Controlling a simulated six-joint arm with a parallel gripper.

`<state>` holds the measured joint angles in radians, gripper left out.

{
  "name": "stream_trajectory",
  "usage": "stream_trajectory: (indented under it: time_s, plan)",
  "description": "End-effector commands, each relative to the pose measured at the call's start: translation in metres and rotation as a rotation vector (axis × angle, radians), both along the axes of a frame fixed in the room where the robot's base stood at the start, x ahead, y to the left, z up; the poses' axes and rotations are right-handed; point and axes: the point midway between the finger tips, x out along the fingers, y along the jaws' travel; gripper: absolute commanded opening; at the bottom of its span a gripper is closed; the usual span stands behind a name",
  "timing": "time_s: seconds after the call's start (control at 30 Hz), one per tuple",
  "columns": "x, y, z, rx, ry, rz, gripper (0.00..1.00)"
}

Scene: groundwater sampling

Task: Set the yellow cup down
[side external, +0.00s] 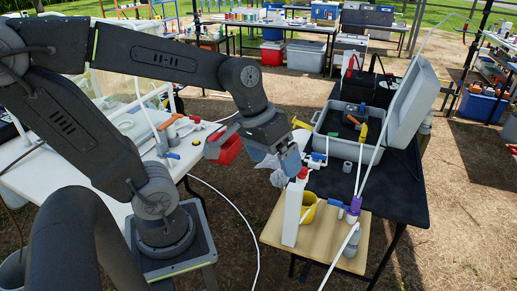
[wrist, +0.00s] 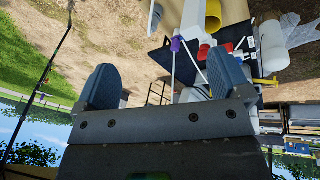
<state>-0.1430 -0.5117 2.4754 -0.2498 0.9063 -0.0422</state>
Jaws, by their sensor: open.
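The yellow cup (side external: 309,212) is on the wooden board (side external: 325,252) at the dark table's front end. A white upright block (side external: 292,214) hides its left part in the side view. In the wrist view, a yellow cylindrical thing that looks like the cup (wrist: 213,16) is at the top edge, beyond the fingers. My gripper (side external: 279,168) is above and to the left of the cup, apart from it. In the wrist view its two blue-grey fingers (wrist: 165,82) are spread wide with nothing between them.
A valve with blue and red handles (side external: 318,157) is close right of my gripper. A purple-fitted pipe (side external: 353,207) rises from the board. An open grey case (side external: 345,140) stands behind. A white table (side external: 75,185) is at left, with bare ground between.

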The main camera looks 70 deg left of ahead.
Motion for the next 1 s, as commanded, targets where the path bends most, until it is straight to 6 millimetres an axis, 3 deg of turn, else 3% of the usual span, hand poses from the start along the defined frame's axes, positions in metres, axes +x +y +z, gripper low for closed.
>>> stream_trajectory:
  time_s: [0.1, 0.27, 1.0]
  plan:
    - [-0.020, -0.004, 0.017, 0.152, -0.120, -0.153, 0.96]
    - [-0.031, -0.002, 0.026, 0.257, -0.195, -0.242, 0.96]
    - [-0.032, -0.001, 0.027, 0.272, -0.204, -0.250, 0.96]
